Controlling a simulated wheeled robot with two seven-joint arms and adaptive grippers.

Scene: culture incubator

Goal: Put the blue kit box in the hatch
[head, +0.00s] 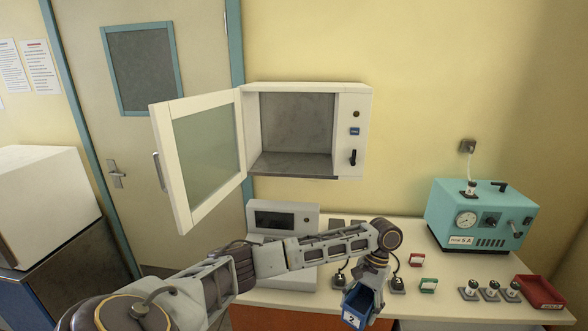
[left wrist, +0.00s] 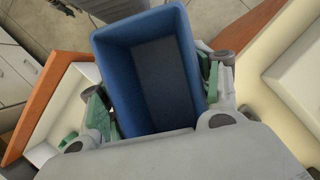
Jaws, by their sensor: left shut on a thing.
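The blue kit box (head: 355,308) is an open-topped box with a white label on its front. My left gripper (head: 371,290) is shut on it and holds it at the front edge of the bench, slightly tilted. In the left wrist view the box (left wrist: 150,75) shows its empty inside, with green finger pads of the gripper (left wrist: 155,115) at both sides. The hatch (head: 296,122) is a white wall cabinet with its glass door (head: 208,150) swung open to the left. Its inside looks empty. My right gripper is not in view.
A teal machine (head: 482,222) with a gauge stands at the bench's right. A grey device (head: 283,218) stands below the hatch. The open door juts into the room.

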